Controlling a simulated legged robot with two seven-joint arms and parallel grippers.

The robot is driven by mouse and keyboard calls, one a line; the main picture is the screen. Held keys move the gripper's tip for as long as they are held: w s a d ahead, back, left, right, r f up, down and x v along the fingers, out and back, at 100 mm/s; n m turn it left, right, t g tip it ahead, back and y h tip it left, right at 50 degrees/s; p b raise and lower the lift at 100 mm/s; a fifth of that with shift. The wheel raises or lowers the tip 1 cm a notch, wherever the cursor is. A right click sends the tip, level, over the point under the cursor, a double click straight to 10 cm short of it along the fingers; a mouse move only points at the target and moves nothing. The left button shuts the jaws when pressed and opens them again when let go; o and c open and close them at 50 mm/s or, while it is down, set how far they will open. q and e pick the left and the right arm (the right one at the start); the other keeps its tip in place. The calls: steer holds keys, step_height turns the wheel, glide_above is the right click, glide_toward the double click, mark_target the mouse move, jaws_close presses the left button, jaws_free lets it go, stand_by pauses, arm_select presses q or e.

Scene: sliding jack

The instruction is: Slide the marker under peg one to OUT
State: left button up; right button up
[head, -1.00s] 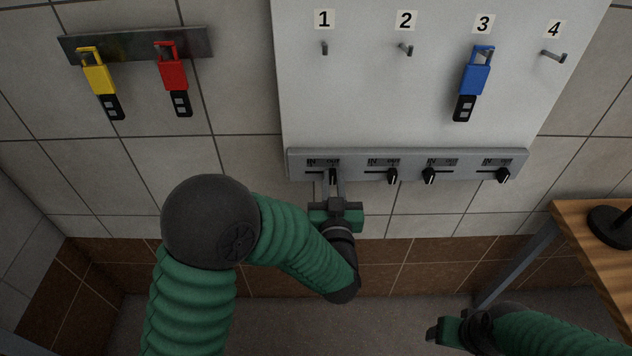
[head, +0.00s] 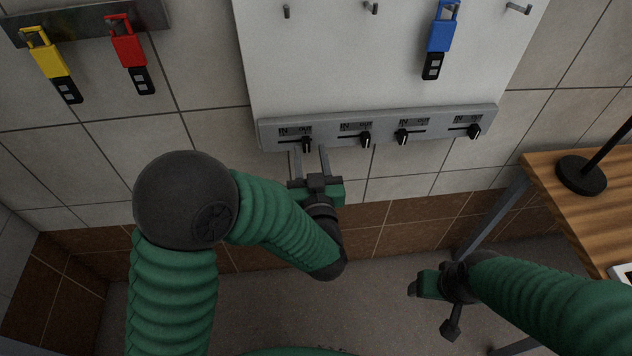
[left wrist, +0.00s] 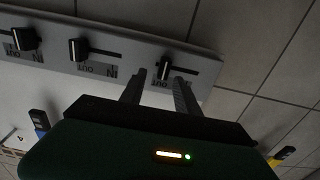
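The marker under peg one (head: 306,144) is a small black slider on the grey rail (head: 378,128). It sits at the right end of its slot, on the OUT side. In the left wrist view the same marker (left wrist: 163,69) sits at one end of its slot beside the upside-down OUT label. My left gripper (head: 309,154) is just below the rail, its fingers spread either side of the marker with gaps. These fingers also show apart in the left wrist view (left wrist: 158,88). My right gripper (head: 425,286) is low on the right, away from the rail; its opening is unclear.
The second (head: 364,139) and fourth (head: 474,131) markers sit at right ends, the third (head: 403,137) at the left. A blue tag (head: 440,38) hangs on the white board (head: 340,60). Yellow (head: 48,60) and red (head: 127,48) tags hang left. A wooden table (head: 560,210) stands right.

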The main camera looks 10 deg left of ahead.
arm_select(q)
steer(key=p+v, duration=0.1)
steer(key=v, duration=1.3)
steer(key=shift+s+d, duration=0.2)
steer(key=shift+d, duration=0.05)
steer(key=shift+r+p, duration=0.1)
steer(key=shift+p, duration=0.2)
